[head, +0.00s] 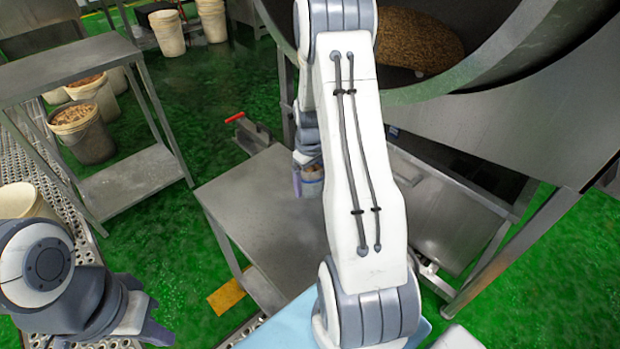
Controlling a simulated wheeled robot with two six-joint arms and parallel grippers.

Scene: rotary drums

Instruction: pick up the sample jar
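The sample jar (313,174) appears as a small container with brownish contents at the far part of the steel table (255,205), partly hidden by my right arm. My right gripper (308,178) points down at the jar, with one finger visible along the jar's left side. The other finger is hidden behind my arm, so its grip is unclear. My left gripper (155,333) is at the lower left, away from the jar, near the picture's bottom edge; its finger opening is not clear.
A large steel drum (480,75) with brown material (418,42) stands beyond the table. A steel rack (65,70) and several buckets, including one with brown contents (82,132), are at left. Green floor (215,85) lies open between them.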

